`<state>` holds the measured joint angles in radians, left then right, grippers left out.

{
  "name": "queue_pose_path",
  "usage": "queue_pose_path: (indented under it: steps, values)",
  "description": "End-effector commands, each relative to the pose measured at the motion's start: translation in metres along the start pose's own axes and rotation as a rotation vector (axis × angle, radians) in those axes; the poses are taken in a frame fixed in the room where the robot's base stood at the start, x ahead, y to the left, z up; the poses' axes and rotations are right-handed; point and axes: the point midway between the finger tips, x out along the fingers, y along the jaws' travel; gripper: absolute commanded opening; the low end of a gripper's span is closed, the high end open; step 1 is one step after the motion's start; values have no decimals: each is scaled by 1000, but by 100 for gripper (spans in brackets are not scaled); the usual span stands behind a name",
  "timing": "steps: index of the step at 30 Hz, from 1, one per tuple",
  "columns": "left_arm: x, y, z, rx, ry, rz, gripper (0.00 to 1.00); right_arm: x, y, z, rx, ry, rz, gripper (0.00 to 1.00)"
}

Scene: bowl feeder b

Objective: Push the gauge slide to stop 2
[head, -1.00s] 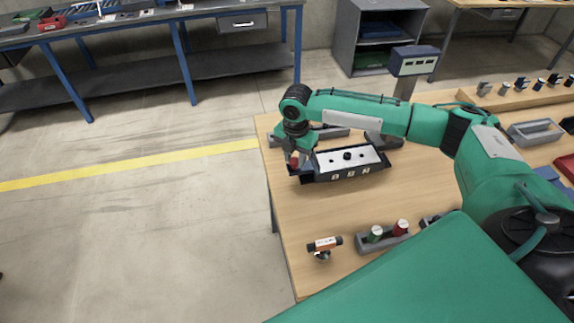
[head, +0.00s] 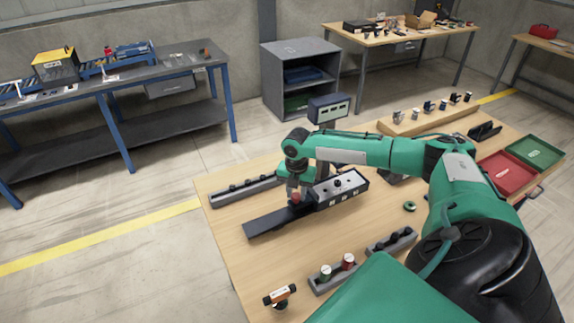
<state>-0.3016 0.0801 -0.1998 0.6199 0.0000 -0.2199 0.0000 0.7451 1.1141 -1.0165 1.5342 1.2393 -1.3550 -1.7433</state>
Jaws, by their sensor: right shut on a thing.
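The gauge (head: 357,178) is a dark box with a light top plate, a black knob and small pale labels along its front. A flat dark rail (head: 265,222) runs out from its left end over the wooden table. A red knob (head: 295,199) stands on the rail close to the box's left end; I take it to be the slide's handle. My right gripper (head: 296,192) comes down from above and is shut on this red knob. The fingertips are small and partly hidden. Which stop the slide is at cannot be read. My left gripper is not in view.
A grey rack (head: 241,190) lies behind the rail. A holder (head: 334,279) with a green and a red piece and an orange-banded tool (head: 280,295) are at the front. A display post (head: 328,108) stands behind the gauge. Red (head: 503,174) and green (head: 535,152) trays are at right.

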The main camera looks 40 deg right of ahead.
Motion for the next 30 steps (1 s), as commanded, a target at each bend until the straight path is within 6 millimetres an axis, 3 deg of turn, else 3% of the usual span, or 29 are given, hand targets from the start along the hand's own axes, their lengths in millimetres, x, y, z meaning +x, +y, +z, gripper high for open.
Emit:
queue_pose_path:
  steps: [12,13,16,26,30]
  values:
    - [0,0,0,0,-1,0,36,1,-2,1,-1,1,0,0]
    - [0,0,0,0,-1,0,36,1,-2,1,-1,1,0,34]
    - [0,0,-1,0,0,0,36,1,-2,1,-1,1,1,52]
    - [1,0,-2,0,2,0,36,-2,-1,1,-1,1,2,52]
    - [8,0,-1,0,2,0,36,-17,-1,2,-1,-2,4,52]
